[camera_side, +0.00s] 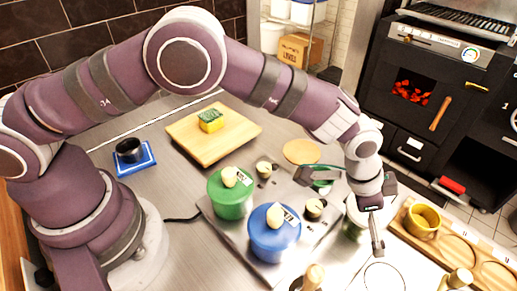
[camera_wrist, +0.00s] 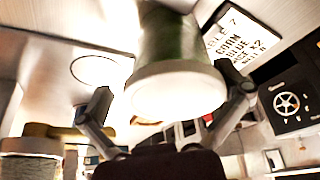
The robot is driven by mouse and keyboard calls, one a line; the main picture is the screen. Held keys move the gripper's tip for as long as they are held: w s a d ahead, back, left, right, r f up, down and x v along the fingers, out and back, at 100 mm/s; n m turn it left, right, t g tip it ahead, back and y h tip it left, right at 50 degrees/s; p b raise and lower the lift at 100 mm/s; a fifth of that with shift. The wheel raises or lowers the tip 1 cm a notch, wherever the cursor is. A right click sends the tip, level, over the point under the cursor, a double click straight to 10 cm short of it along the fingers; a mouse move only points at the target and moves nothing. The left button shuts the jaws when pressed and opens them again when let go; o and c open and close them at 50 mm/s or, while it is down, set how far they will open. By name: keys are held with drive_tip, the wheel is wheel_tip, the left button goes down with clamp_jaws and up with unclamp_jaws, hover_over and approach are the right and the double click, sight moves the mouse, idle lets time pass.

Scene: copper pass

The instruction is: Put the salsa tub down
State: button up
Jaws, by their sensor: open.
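A tub with a dark green body and a pale round end, which I take to be the salsa tub (camera_wrist: 177,85), fills the upper middle of the wrist view. In the side view the tub (camera_side: 354,224) is low by the counter, partly hidden behind my wrist and fingers. My gripper (camera_wrist: 172,97) is open, with one finger on each side of the tub and visible gaps in the wrist view. I cannot tell whether the tub rests fully on the counter. A thin circle outline (camera_side: 384,277) is marked on the counter in front; it shows in the wrist view (camera_wrist: 97,69).
A green pot (camera_side: 230,196) and a blue pot (camera_side: 274,236) with lids stand left of my gripper. A wooden rack (camera_side: 455,252) with a yellow cup (camera_side: 422,220) is at right. A cutting board (camera_side: 200,146) holds a sponge (camera_side: 211,121). An oven (camera_side: 425,85) is behind.

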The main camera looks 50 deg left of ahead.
drive_tip(key=v, duration=1.1)
drive_tip(key=shift+r, duration=0.2)
drive_tip(key=s+a+r+n+t+y, duration=0.1)
drive_tip(key=s+a+r+n, duration=0.2)
drive_tip(key=a, duration=0.5)
drive_tip(key=s+a+r+n+t+y, duration=0.1)
drive_tip(key=a+r+n, duration=0.1)
drive_tip(key=a+r, duration=0.4)
drive_tip(key=s+a+f+n+y, duration=0.1)
drive_tip(key=s+a+n, duration=0.3)
drive_tip(key=s+a, duration=0.4)
drive_tip(key=shift+s+a+f+n+t, duration=0.2)
drive_tip(key=shift+s+a+n+t, duration=0.1)
drive_tip(key=shift+s+a+n, duration=0.1)
